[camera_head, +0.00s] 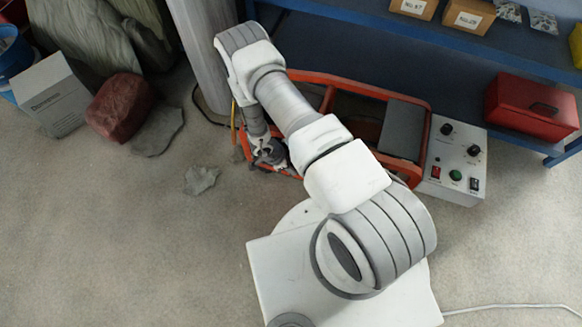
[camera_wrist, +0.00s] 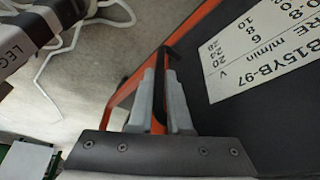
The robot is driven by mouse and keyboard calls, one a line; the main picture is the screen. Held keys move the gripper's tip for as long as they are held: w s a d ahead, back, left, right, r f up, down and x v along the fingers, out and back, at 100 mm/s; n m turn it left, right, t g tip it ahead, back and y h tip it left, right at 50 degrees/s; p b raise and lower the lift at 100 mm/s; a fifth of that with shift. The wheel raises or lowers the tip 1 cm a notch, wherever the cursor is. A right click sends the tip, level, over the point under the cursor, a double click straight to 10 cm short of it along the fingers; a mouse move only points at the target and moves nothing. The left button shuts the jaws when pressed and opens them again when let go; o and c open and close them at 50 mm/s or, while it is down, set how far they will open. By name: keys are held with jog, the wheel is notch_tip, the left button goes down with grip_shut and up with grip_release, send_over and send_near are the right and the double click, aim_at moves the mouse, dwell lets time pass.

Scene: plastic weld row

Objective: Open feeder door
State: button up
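The feeder is a machine with an orange tube frame (camera_head: 345,84), partly hidden behind my arm in the head view. In the wrist view a dark panel (camera_wrist: 250,125), which looks like the feeder door, carries a white printed label (camera_wrist: 268,45) and has an orange edge. A black bar-like handle (camera_wrist: 161,62) stands at the panel's left side. My gripper (camera_wrist: 160,78) has its two grey fingers close on either side of this handle and appears shut on it. In the head view my gripper (camera_head: 270,153) is at the feeder's left end, with the handle too small to see.
A grey control box (camera_head: 455,150) with knobs stands right of the feeder. A red toolbox (camera_head: 532,106) and boxes (camera_head: 468,17) sit on blue shelving. A carton (camera_head: 52,95) and a reddish lump (camera_head: 120,107) lie left. Floor at lower left is mostly clear.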

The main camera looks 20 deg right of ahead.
grip_shut()
dwell(1.1)
jog(key=shift+a, duration=0.15)
